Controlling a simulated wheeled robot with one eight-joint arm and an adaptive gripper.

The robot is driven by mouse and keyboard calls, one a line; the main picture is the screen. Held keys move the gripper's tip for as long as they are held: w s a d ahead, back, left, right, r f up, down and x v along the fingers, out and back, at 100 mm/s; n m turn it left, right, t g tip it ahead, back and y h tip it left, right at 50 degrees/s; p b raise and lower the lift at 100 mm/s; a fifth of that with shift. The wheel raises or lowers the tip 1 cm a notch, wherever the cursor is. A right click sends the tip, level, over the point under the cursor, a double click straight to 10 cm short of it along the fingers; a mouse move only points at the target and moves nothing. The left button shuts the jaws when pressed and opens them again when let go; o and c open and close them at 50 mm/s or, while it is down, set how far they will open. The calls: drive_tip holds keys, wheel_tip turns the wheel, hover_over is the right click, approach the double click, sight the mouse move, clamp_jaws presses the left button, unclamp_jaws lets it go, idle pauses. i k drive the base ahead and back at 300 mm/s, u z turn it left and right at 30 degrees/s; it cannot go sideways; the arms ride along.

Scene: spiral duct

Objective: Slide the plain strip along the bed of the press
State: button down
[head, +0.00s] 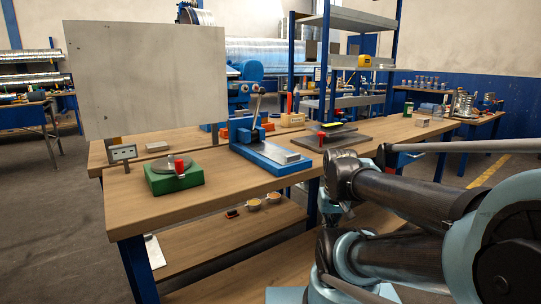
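The blue press (250,137) stands on the wooden bench, with a raised lever at its back end. Its long blue bed (264,161) runs toward the front right. A small pale, silvery block or strip (293,157) lies at the front right end of the bed; at this size I cannot tell whether it is plain or marked. My arm is folded at the lower right, apart from the press. I make out no gripper fingers, and nothing touches the press.
A green scale (174,178) with a red item on its pan stands left of the press. A dark plate (332,137) with a yellow-topped item lies right of it. A large grey panel (147,80) rises behind. The bench's front strip (222,194) is clear.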

sight(281, 157)
drive_tip(key=z, duration=1.4)
drive_tip(key=k, duration=0.75)
drive_tip(key=u, duration=1.3)
